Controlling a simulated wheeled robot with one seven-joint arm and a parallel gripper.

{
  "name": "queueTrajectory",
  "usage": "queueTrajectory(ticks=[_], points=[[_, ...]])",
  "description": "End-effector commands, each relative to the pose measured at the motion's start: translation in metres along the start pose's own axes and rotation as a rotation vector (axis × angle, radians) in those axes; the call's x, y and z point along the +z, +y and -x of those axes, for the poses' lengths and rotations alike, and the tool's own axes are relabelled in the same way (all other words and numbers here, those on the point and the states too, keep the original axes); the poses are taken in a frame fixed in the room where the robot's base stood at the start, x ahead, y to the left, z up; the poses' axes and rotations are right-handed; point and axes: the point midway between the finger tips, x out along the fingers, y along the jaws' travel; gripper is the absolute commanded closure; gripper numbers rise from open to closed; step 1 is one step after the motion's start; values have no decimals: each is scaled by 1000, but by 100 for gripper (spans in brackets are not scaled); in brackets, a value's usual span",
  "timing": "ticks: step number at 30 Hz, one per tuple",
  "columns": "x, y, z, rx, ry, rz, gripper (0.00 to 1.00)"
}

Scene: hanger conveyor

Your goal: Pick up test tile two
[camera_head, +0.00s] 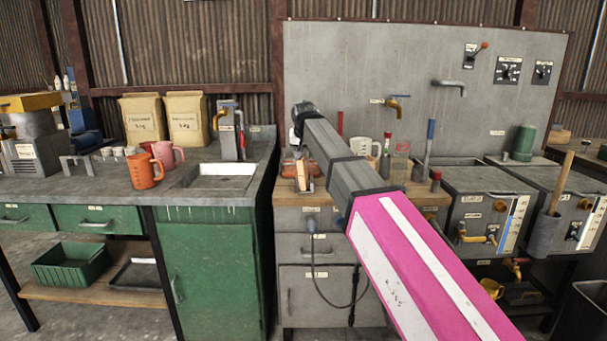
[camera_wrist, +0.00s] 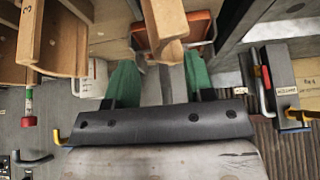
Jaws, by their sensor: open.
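My gripper (camera_wrist: 160,66) is open, with its two green fingers apart in the wrist view. A brown L-shaped piece (camera_wrist: 166,22), which looks like a test tile, stands just beyond the fingertips, in line with the gap between them. I cannot tell which one is tile two. In the head view, brown pieces (camera_head: 304,172) show on the bench beneath my wrist, where my arm hides part of them.
An orange object (camera_wrist: 198,30) lies behind the middle piece. A red-capped tube (camera_wrist: 28,105) is at the left. The wooden bench top (camera_head: 425,192) also holds a white jug (camera_head: 362,148) and a blue-handled tool (camera_head: 430,140). A sink (camera_head: 222,176) lies left.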

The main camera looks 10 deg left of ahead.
Motion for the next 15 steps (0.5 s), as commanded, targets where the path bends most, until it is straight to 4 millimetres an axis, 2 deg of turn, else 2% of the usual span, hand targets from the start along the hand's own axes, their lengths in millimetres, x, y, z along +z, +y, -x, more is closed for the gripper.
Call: queueTrajectory(ticks=[3,7,14,15], points=[[1,1,-19,0,-2,0,51],[1,1,-34,0,-1,0,51],[1,1,-36,0,0,0,51],[1,1,-36,0,0,0,58]])
